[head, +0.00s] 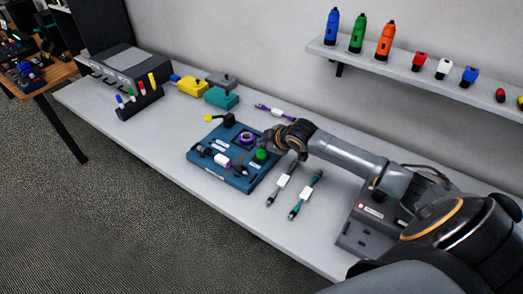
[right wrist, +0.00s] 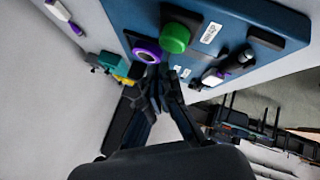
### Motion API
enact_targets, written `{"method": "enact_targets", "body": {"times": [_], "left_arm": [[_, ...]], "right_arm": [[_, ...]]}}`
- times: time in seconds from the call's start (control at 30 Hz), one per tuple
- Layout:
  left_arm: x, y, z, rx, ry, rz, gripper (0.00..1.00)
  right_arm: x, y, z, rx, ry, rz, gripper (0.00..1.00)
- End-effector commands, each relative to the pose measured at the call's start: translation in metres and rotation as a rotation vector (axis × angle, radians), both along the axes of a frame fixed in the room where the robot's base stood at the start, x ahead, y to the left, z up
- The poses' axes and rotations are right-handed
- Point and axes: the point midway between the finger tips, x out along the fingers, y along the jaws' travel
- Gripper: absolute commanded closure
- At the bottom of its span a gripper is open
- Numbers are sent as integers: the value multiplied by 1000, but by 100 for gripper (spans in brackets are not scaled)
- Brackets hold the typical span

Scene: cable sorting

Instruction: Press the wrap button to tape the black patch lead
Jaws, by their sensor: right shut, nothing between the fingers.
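The blue wrapping board (head: 203,165) lies on the grey table. It carries a green button (head: 261,155) and a purple tape ring (head: 246,138). A lead with a white label (head: 221,160) and dark ends lies across its front part, with some purple beside the label; I cannot tell surely that it is the black patch lead. My right gripper (head: 265,146) is shut and empty, close to the green button. In the right wrist view its fingertips (right wrist: 159,77) are beside the green button (right wrist: 175,38), near the tape ring (right wrist: 146,57); contact cannot be made out. My left gripper is not in view.
Two labelled leads (head: 283,182) (head: 305,195) lie right of the board, and a purple one (head: 275,112) behind it. Yellow (head: 192,87) and teal (head: 221,98) blocks and a pen holder (head: 140,102) stand left. A shelf (head: 400,72) hangs above.

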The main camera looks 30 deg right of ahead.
Motion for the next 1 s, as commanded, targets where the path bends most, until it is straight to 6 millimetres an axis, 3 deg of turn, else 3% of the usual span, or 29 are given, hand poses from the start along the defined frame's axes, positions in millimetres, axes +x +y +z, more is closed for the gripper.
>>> {"method": "enact_targets", "body": {"times": [0.1, 0.5, 1.0], "left_arm": [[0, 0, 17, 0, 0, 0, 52], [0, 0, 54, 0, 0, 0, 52], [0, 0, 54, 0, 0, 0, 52]], "right_arm": [[0, 0, 17, -1, -1, 1, 100], [0, 0, 56, 0, -1, 1, 100], [0, 0, 55, 1, -1, 1, 100]]}}
